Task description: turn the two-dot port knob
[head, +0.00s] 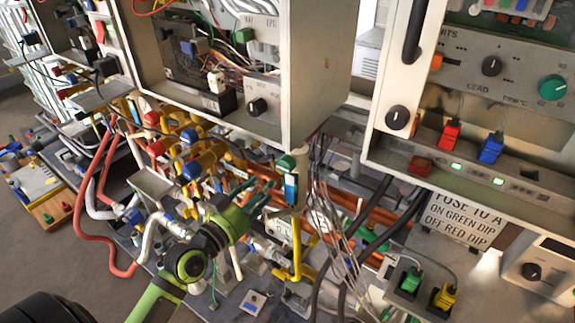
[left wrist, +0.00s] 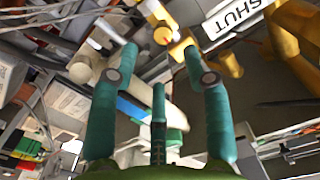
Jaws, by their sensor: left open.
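Several round knobs show in the head view, and I cannot tell which is the two-dot port knob. One black knob (head: 257,106) is on the middle cabinet. Others are a black knob (head: 491,66) and a green knob (head: 552,88) on the right panel, a black knob (head: 397,117) on that cabinet's edge and a black knob (head: 531,271) at lower right. My left gripper (head: 256,193) is open, its teal fingers among the pipes below the middle cabinet. In the left wrist view, a yellow fitting (left wrist: 163,35) is beyond and between the fingertips, with no clear contact. My right gripper is not in view.
Red hoses (head: 96,185), a yellow pipe (head: 297,245) and grey wires (head: 325,210) crowd around the gripper. A blue-and-white part (head: 291,185) hangs close by. A "SHUT" label (left wrist: 238,15) shows in the left wrist view. Bare floor (head: 50,250) lies at left.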

